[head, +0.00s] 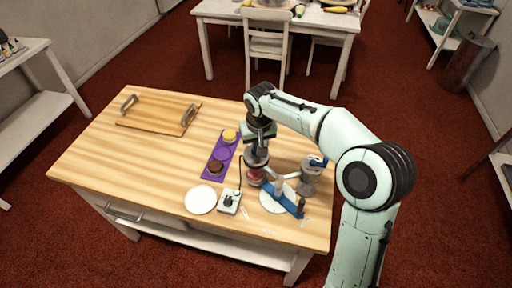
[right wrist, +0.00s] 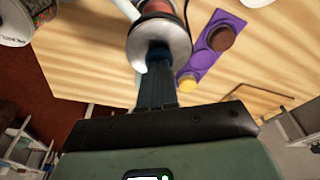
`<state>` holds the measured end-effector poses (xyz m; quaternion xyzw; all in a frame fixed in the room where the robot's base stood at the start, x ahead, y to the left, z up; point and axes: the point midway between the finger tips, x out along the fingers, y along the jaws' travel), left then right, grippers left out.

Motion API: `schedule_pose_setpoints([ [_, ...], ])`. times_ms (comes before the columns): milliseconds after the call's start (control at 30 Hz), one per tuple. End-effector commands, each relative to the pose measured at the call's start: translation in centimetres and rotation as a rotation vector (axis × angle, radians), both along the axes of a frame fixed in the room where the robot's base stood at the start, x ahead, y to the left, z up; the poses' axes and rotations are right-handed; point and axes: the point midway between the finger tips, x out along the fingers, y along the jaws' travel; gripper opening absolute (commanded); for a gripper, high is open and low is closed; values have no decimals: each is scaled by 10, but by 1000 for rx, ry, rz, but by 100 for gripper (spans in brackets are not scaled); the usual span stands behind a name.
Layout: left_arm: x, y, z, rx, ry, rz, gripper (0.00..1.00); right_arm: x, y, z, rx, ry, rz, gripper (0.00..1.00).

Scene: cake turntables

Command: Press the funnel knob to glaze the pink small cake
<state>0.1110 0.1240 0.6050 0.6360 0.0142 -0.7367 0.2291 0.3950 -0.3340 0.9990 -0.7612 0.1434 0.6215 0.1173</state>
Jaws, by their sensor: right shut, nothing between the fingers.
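My right gripper (head: 258,146) points down, shut and empty, just above the grey metal funnel (head: 257,159). In the right wrist view its fingertips (right wrist: 156,58) meet the top of the round funnel (right wrist: 173,38) and hide the knob, so I cannot tell whether it is pressed down. A pinkish-red shape (head: 255,175), probably the pink small cake, sits directly beneath the funnel. It also shows in the right wrist view (right wrist: 164,8), partly hidden. My left gripper is not in view.
A purple tray (head: 209,174) holds a yellow cake (head: 229,135) and a brown cake (head: 215,167). White discs (head: 200,199), (head: 272,203), a small control box (head: 228,203) and a grey container (head: 311,176) stand nearby. A handled board (head: 155,117) lies back left.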

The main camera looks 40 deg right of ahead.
Motion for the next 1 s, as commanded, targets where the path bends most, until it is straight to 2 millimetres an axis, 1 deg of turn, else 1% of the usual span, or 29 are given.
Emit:
schedule_pose_setpoints([
  [333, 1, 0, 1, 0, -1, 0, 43, -1, 0, 0, 0, 3, 0, 0],
  [600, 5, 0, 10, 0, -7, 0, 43, 0, 0, 11, 0, 3, 0, 0],
  [1000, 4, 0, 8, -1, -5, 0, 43, 0, 0, 10, 0, 3, 0, 0],
])
